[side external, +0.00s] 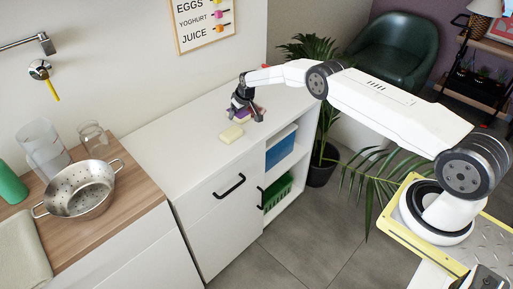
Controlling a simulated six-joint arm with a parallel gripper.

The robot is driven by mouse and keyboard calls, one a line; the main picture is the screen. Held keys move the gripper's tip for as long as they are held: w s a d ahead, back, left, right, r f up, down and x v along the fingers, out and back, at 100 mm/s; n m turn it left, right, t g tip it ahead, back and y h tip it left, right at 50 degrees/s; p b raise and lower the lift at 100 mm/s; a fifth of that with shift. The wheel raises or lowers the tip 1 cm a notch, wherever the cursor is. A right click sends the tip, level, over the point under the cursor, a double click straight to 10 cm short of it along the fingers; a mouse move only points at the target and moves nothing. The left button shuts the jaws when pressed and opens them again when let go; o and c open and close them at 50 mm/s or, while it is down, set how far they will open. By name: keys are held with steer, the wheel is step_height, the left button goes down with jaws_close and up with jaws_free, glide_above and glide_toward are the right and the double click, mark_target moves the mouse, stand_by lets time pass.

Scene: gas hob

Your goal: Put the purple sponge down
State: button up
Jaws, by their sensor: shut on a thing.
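My gripper (244,109) is over the white countertop, pointing down and shut on the purple sponge (242,114). Only a small part of the purple sponge shows between and below the dark fingers. A pale yellow sponge (231,134) lies on the countertop just in front of the gripper. From this view I cannot tell whether the purple sponge touches the countertop (185,140).
A steel colander (80,190), a clear jug (43,150) and a glass jar (93,139) stand on the wooden top at left. Open shelves with a blue box (281,147) and green basket (278,191) are below right. The white countertop is mostly clear.

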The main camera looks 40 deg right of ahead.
steer(key=shift+f, duration=0.15)
steer(key=o, duration=0.9)
steer(key=shift+r, duration=0.25)
steer(key=shift+s+r, duration=0.2)
steer(key=shift+r, duration=0.4)
steer(key=v, duration=1)
steer(key=shift+r, duration=0.25)
steer(key=shift+s+r, duration=0.1)
steer(key=shift+s, duration=0.1)
